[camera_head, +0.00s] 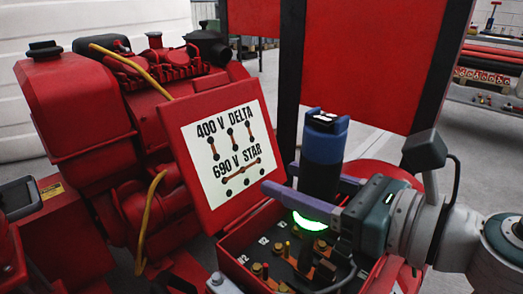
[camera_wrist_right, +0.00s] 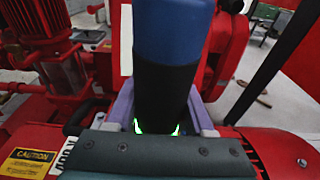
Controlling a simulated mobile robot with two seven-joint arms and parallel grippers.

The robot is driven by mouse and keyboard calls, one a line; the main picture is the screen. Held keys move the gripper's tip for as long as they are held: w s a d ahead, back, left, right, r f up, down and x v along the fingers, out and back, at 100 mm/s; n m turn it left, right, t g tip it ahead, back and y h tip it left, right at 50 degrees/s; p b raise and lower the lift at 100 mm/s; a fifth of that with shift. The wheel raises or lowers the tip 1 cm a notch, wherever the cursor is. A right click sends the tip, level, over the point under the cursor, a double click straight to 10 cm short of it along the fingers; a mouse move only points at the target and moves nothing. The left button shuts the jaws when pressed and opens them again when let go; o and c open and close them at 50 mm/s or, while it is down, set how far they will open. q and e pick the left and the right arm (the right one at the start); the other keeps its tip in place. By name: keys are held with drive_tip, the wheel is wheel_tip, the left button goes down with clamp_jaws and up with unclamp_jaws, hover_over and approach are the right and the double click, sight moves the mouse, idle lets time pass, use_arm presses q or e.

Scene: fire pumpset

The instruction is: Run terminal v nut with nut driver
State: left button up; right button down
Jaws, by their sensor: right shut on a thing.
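The nut driver (camera_head: 322,150) is a thick upright cylinder with a blue upper part and a black lower body. It also shows in the right wrist view (camera_wrist_right: 170,90). My right gripper (camera_head: 283,179) has its purple fingers on both sides of it and is shut on it. A green glow shows at the driver's lower end. The driver stands over the open red terminal box (camera_head: 236,262), which holds brass terminals (camera_head: 260,268) with small white labels. The driver hides part of the box, and I cannot tell which terminal is V or whether the tip touches a nut. My left gripper is not in view.
The box lid (camera_head: 205,195) stands open behind, with a "400 V DELTA / 690 V STAR" card. A red engine (camera_head: 110,120) with yellow hoses fills the left. A red panel (camera_head: 370,60) in a black frame stands behind. A dark cable (camera_head: 340,284) runs through the box.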

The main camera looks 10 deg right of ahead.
wheel_tip(320, 180, up, 6)
drive_tip(key=p, duration=0.5)
